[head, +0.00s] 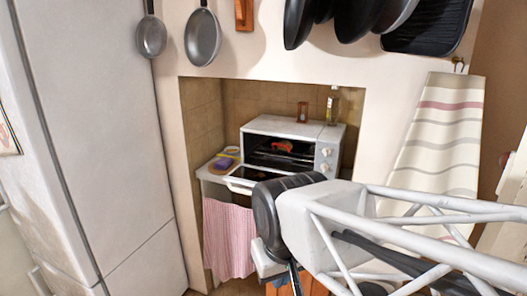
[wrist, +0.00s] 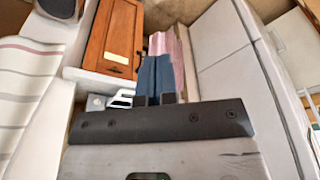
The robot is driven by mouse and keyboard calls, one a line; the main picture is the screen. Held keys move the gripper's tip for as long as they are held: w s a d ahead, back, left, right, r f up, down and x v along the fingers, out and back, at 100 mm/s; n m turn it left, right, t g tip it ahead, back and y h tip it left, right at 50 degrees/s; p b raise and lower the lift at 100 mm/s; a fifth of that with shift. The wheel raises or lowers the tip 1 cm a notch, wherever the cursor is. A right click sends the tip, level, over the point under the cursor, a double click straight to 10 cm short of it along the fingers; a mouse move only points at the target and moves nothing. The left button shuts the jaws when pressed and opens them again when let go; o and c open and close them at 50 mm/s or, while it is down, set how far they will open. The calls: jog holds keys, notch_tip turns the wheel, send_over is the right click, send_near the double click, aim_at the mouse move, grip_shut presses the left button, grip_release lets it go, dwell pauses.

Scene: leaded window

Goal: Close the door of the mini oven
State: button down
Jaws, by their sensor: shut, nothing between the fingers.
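The mini oven (head: 290,130) is a white box in a wall niche in the head view. Its door (head: 258,174) is folded down open, with a pale handle edge (head: 238,187) toward the front. Something red sits on a rack inside. My gripper (wrist: 156,64) shows in the wrist view with its two blue fingers together and nothing between them. In the head view my arm reaches in from the right, its end in front of the oven's lower right. The fingers cannot be made out there, and their gap to the door cannot be told.
A pink striped cloth (head: 228,240) hangs below the counter. A purple sponge (head: 223,163) lies left of the oven. A bottle (head: 333,105) and a small wooden item (head: 302,111) stand on top. A tall white fridge (head: 100,130) is left. A wooden cabinet (wrist: 112,38) shows near the fingers.

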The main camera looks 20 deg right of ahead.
jog(key=w+d+f+n+g+h, duration=0.2)
jog(key=w+d+f+n+h, duration=0.3)
jog(key=w, duration=0.7)
jog(key=w+d+f+n+g+h, duration=0.15)
jog(key=w+d+n+h, duration=0.25)
jog(key=w+d+h, duration=0.55)
jog(key=w+a+f+n+t+h, duration=0.1)
jog(key=w+f+n+t+h, duration=0.15)
jog(key=w, duration=0.55)
jog(key=w+a+f+n+t+h, duration=0.1)
jog(key=w+f+n, duration=0.25)
jog(key=w, duration=0.45)
jog(key=w+a+f+n+t, duration=0.4)
jog(key=w+f+n+t, duration=0.2)
jog(key=f, duration=0.3)
jog(key=w+a+f+n+t+y, duration=0.1)
jog(key=w+a+f+n+t, duration=0.4)
jog(key=f+t, duration=0.3)
jog(key=shift+w+f+n+t, duration=0.3)
jog(key=shift+w+f+n, duration=0.35)
jog(key=shift+f, duration=0.3)
jog(key=shift+w+d, duration=0.1)
